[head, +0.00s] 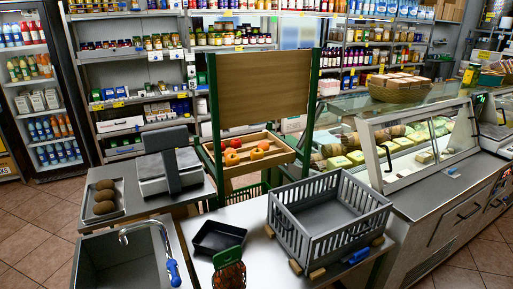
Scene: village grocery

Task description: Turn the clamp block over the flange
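A grey slatted crate (300,222) stands on the metal counter, with several small tan blocks around its base. A small blue piece (357,256) lies beside the crate's front right side. I cannot tell which of these is the clamp block, and I cannot make out a flange. Neither of my grippers is in view.
A black tray (217,237) and a green-and-brown object (229,272) are left of the crate. A sink (130,262) with a tap (150,228) is further left. A scale (168,172) and a fruit crate (246,151) stand behind; a glass display case (415,145) is at right.

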